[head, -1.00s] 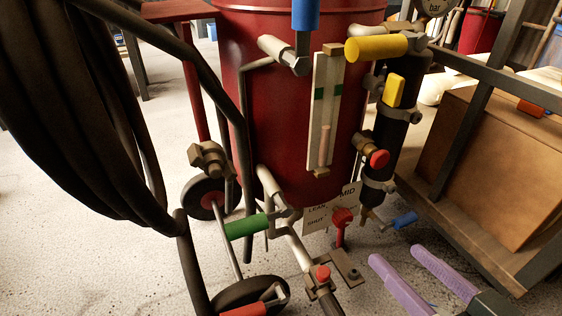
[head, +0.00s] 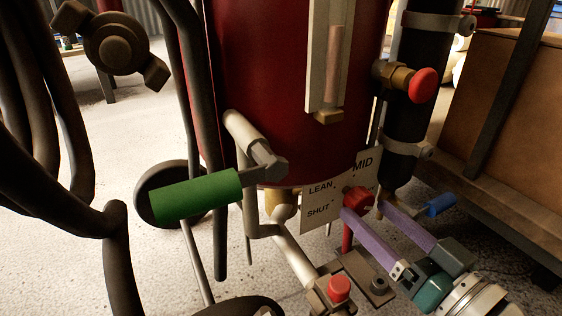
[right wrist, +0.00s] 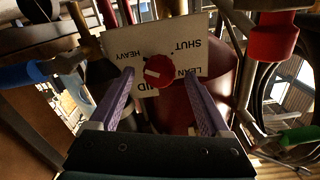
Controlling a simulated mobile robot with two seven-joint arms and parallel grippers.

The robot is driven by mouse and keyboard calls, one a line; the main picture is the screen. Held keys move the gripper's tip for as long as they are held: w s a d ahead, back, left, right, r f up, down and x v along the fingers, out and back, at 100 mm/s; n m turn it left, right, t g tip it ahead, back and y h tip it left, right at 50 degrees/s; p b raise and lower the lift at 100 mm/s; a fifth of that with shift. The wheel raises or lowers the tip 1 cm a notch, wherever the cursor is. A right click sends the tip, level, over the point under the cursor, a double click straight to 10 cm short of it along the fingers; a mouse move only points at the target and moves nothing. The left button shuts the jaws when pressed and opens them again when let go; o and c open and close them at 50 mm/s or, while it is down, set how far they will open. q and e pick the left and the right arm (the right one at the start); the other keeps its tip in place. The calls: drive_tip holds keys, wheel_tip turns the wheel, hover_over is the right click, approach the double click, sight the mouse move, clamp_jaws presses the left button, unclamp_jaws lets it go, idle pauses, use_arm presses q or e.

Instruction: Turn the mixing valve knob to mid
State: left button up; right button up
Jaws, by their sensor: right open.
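The red mixing valve knob (head: 355,198) sits in front of a white label plate (head: 318,208). LEAN, SHUT and MID are readable on the plate in the head view. In the right wrist view the plate appears upside down, with HEAVY also readable, and the round knob (right wrist: 159,71) has a pale mark left of its centre. My right gripper (head: 366,209) has purple fingers and is open. In the right wrist view its fingertips (right wrist: 159,75) stand on either side of the knob, with visible gaps. My left gripper is not in view.
A green-handled valve (head: 195,196) is left of the plate. A red button (head: 339,289) is below it, and a blue handle (head: 440,205) is to the right. A red-capped valve (head: 423,85) is above. Thick dark hoses (head: 40,200) fill the left.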

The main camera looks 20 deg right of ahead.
sight(365, 208)
drive_tip(key=shift+w+b, duration=0.45)
drive_tip(key=shift+w, duration=1.1)
drive_tip(key=shift+s, duration=0.1)
clamp_jaws()
